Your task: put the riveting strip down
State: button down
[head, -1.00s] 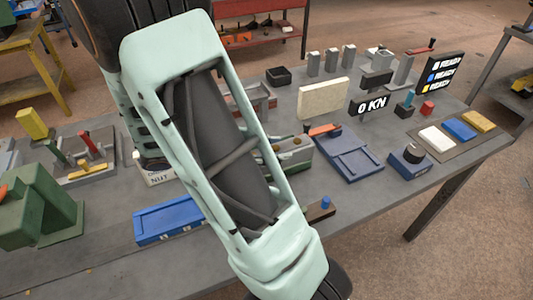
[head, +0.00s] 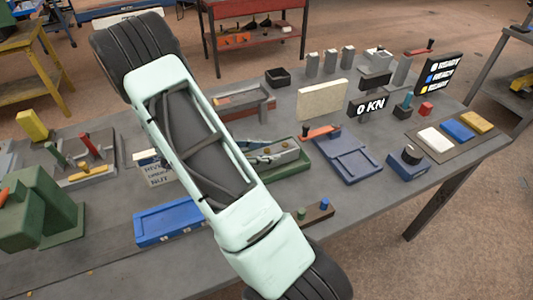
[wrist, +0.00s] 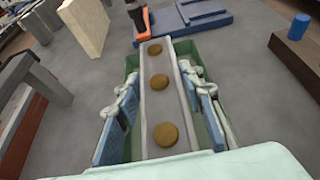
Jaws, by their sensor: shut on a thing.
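The riveting strip (wrist: 164,112) is a long grey bar with three brown round rivet heads along its top.
A blue tray (head: 346,155) and an orange-handled tool (head: 320,132) stand close beyond the green tray. A brown block with pegs (head: 318,212) lies nearer the front edge. A cream panel (head: 322,100) stands behind. A blue case (head: 168,222) is left of my arm.

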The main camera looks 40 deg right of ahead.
jog(key=shift+f, duration=0.45)
jog(key=shift+f, duration=0.25)
jog(key=c, duration=1.3)
grip_release()
jog(key=shift+r, duration=0.1)
jog(key=shift+r, duration=0.15)
jog(key=b+v, duration=0.1)
jog(key=v, duration=1.1)
